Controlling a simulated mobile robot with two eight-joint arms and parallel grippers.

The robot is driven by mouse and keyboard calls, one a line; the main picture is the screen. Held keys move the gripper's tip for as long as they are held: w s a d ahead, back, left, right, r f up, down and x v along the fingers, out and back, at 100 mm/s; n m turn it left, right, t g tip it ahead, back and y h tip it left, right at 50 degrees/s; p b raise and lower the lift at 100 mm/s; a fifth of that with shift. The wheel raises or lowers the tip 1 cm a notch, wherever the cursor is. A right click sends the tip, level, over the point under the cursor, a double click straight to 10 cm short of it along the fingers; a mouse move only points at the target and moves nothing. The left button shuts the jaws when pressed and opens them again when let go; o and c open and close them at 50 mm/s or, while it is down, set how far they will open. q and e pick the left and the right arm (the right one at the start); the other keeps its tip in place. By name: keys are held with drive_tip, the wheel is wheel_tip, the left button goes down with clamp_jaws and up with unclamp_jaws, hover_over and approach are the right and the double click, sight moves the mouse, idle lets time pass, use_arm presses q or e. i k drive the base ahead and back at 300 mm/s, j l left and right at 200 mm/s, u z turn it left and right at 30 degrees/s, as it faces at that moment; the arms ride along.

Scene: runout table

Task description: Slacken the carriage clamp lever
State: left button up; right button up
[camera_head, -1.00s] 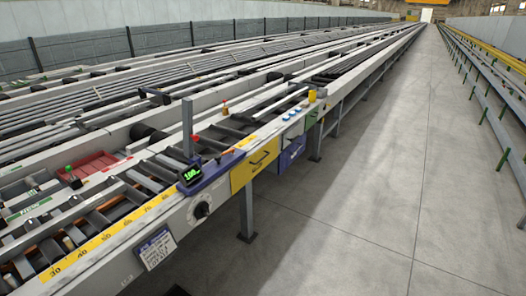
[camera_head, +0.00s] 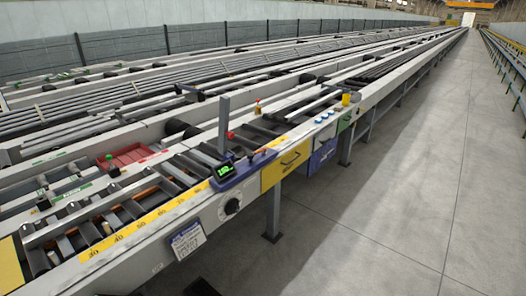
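The blue carriage (camera_head: 245,170) sits across the yellow scale on the near rail of the runout table. It bears a small display (camera_head: 223,171) with green digits, too small to read surely. A grey upright post (camera_head: 223,125) rises behind the display. A small red knob (camera_head: 230,135) shows beside the post. A small dark part with an orange tip (camera_head: 259,150) lies on the carriage's right end; I cannot tell surely which is the clamp lever or how it is set. Neither of my grippers is in view.
A printed label (camera_head: 187,241) hangs at the near left. The grey floor (camera_head: 385,220) to the right is clear.

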sight(265, 149)
drive_tip(key=i+u, duration=0.15)
drive_tip(key=i, duration=0.45)
drive_tip(key=i+u, duration=0.15)
drive_tip(key=i, duration=0.5)
drive_tip(key=i+l+u, duration=0.2)
drive_tip(key=i, duration=0.4)
drive_tip(key=i+l+u, duration=0.15)
drive_tip(key=i, duration=0.45)
